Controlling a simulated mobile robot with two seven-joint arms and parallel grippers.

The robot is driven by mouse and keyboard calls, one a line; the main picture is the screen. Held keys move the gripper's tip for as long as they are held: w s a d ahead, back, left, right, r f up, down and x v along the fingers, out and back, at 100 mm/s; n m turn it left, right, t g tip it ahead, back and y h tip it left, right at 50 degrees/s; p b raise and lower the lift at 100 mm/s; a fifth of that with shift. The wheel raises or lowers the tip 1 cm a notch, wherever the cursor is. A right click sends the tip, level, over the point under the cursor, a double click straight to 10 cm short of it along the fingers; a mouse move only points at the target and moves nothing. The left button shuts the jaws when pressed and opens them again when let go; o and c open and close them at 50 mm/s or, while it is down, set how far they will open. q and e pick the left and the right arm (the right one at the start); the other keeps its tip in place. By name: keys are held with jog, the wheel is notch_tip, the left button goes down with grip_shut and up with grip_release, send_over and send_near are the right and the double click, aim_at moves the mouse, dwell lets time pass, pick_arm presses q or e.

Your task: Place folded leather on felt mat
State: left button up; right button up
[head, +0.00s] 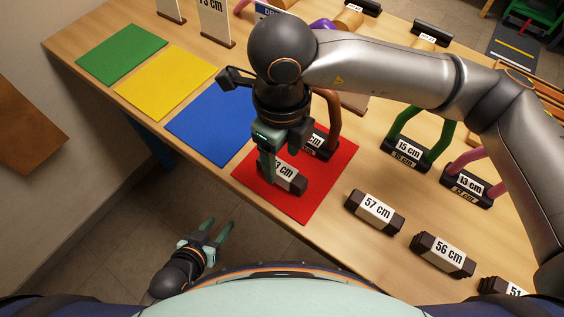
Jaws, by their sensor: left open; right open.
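A dark folded leather roll (291,182) with a white label, partly readable as "7 cm", lies on the red felt mat (303,210). My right gripper (283,165) is open, pointing down at this roll, with one finger over its left end. I cannot tell whether it touches. Behind the roll, a brown arch on a dark labelled base (321,143) also stands on the red mat, partly hidden by my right gripper. Blue (213,122), yellow (163,82) and green (122,53) mats lie further left. My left gripper (217,231) is open and empty, off the table's front edge.
Dark rolls labelled "57 cm" (374,212), "56 cm" (442,256) and "51" (500,287) lie to the right. Green (405,153) and pink (467,186) arches on bases stand behind them. My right arm hides part of the table's back.

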aim_at(282, 169)
notch_tip(282, 169, up, 8)
jog(key=shift+r, duration=0.2)
